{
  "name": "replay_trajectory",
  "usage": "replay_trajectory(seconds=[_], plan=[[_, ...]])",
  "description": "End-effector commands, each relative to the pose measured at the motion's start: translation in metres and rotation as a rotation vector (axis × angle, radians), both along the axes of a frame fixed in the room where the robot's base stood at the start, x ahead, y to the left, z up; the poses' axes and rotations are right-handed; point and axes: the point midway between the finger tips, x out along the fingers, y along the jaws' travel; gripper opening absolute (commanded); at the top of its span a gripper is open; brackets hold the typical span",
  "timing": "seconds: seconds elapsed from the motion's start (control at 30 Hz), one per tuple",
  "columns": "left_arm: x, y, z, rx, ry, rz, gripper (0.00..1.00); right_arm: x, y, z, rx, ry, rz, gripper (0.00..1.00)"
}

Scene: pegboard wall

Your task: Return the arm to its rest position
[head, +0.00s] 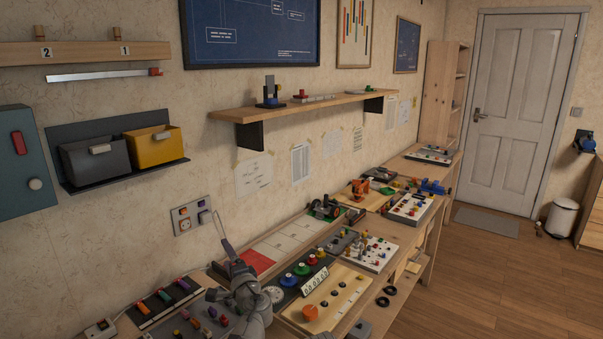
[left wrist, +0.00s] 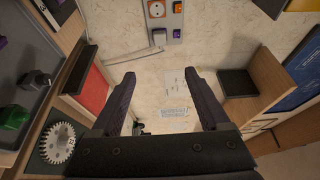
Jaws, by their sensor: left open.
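My left gripper (head: 218,242) is raised above the near part of the workbench, in front of the wall. In the left wrist view my left gripper (left wrist: 160,76) has its two dark fingers spread wide, with nothing between them but the wall behind. My left arm (head: 250,300) comes up from the bottom of the head view and hides part of the bench. My right gripper is in neither view.
A wall socket panel (head: 193,217) is close behind the gripper. A panel with colored knobs (head: 303,269) and a wooden board (head: 328,299) lie to the right. A shelf (head: 300,105) juts from the wall above. The floor (head: 490,270) on the right is mostly clear.

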Motion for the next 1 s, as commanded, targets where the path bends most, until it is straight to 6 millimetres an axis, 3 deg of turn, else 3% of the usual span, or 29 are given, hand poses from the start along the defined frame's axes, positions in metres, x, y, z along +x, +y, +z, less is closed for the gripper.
replay_trajectory(seconds=[0.37,0.67,0.77,0.87,1.0], plan=[[-0.023,0.006,-0.011,-0.167,0.037,0.089,0.79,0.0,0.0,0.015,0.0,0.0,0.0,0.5],[-0.067,0.003,-0.039,-0.429,0.147,0.233,0.79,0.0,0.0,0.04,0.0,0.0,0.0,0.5],[-0.093,-0.006,-0.055,-0.553,0.225,0.303,0.79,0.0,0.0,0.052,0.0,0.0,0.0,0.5],[-0.131,-0.025,-0.074,-0.707,0.35,0.391,0.79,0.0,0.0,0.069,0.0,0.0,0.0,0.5],[-0.198,-0.069,-0.098,-0.917,0.592,0.512,0.79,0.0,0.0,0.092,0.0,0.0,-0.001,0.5]])
